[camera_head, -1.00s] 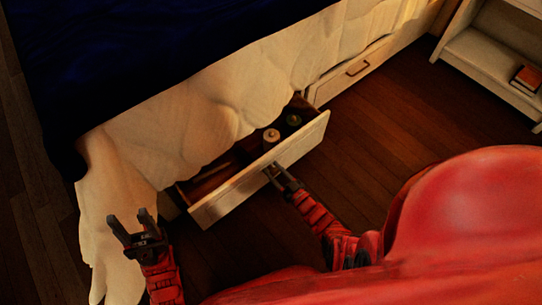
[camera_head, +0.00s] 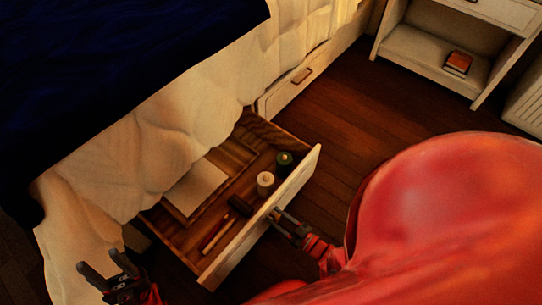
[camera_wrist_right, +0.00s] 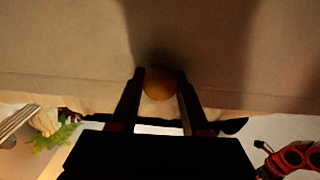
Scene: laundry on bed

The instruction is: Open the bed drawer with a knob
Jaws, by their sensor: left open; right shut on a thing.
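The bed drawer (camera_head: 258,238) is pulled well out from under the bed, and its inside shows in the head view. My right gripper (camera_head: 278,216) is at the outer face of the drawer front. In the right wrist view, the round wooden knob (camera_wrist_right: 158,83) sits between the fingers of my right gripper (camera_wrist_right: 160,88), which is shut on it. In the head view the knob is hidden by the gripper. My left gripper (camera_head: 103,272) is open and empty beside the hanging bed cover at the lower left.
The drawer holds a white candle-like jar (camera_head: 265,180), a dark green jar (camera_head: 284,160), a pale flat item (camera_head: 194,186) and smaller things. A second closed drawer (camera_head: 290,92) lies farther along the bed. A white nightstand (camera_head: 425,65) with an orange book (camera_head: 458,63) stands at upper right.

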